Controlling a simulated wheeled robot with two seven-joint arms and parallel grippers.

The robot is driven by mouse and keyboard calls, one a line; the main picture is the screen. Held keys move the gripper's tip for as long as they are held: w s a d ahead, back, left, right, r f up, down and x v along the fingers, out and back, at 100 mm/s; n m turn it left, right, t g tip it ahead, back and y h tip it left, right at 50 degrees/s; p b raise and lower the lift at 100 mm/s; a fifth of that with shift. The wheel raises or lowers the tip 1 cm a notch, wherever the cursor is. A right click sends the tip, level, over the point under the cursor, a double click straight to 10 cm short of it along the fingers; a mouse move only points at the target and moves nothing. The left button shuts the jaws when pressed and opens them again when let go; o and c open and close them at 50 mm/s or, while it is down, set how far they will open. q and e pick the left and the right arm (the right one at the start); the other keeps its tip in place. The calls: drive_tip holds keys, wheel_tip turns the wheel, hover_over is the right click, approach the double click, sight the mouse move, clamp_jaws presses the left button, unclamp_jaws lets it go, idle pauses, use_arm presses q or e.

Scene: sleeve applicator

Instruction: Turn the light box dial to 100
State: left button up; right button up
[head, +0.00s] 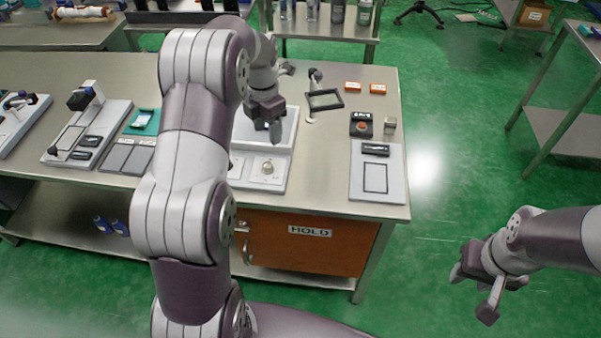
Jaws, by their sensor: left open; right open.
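The light box (277,183) is a white unit on the metal bench, with a pale panel at its back and a sloped front. Its round dial (267,168) sits on the front face; the dial's markings are too small to read. My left arm hides the left part of the box. My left gripper (269,130) is open and points down above the box's back panel, behind the dial and apart from it. My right gripper (488,287) is open and empty over the green floor, right of the bench.
To the right are a black device with an orange button (361,124), a small metal block (389,125) and a grey board (377,185). A press-like unit (86,132) stands left. An orange HOLD cabinet (305,248) is below.

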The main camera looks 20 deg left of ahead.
use_arm(q)
wheel_tip(320, 180, down, 2)
drive_tip(key=a+n+b, duration=0.1)
drive_tip(key=a+n, duration=0.1)
drive_tip(key=b, duration=0.3)
hover_over(268, 164)
drive_tip(key=f, duration=0.4)
drive_tip(key=shift+a+f, duration=0.25)
drive_tip(key=shift+f, duration=0.05)
drive_tip(key=f, duration=0.1)
drive_tip(key=d+f+p, duration=0.1)
drive_tip(key=shift+s+f, duration=0.2)
drive_tip(key=shift+f, duration=0.15)
drive_tip(key=f, duration=0.4)
drive_tip(key=shift+w+a+f, duration=0.1)
drive_tip(key=shift+w+a, duration=0.1)
drive_tip(key=shift+a, duration=0.2)
drive_tip(key=shift+s+d, duration=0.1)
drive_tip(key=shift+d, duration=0.05)
use_arm(e)
drive_tip(key=f, duration=0.1)
drive_tip(key=w+a+f, duration=0.1)
drive_tip(key=shift+a+f, duration=0.15)
drive_tip(key=shift+f, duration=0.2)
use_arm(q)
drive_tip(key=shift+m, duration=0.3)
clamp_jaws()
use_arm(e)
drive_tip(key=shift+a, duration=0.1)
